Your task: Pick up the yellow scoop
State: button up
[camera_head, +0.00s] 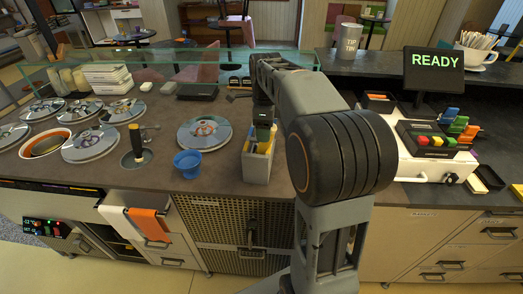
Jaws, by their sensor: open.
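A grey upright box (257,170) stands near the counter's front edge. Something yellow (267,148) shows inside it, partly hidden by my gripper; it may be the yellow scoop, but its shape is not clear. My gripper (262,138) points down at the box's opening, with its jaws open. The fingertips are small and dark here, and I cannot tell whether they touch anything. A dark handle with a pale yellowish top (136,136) stands upright in a round metal well to the left.
A blue cup (187,163) stands just left of the box. My arm hides the middle counter.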

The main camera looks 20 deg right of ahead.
aim_at(262, 153)
jog(key=shift+f, duration=1.35)
grip_shut()
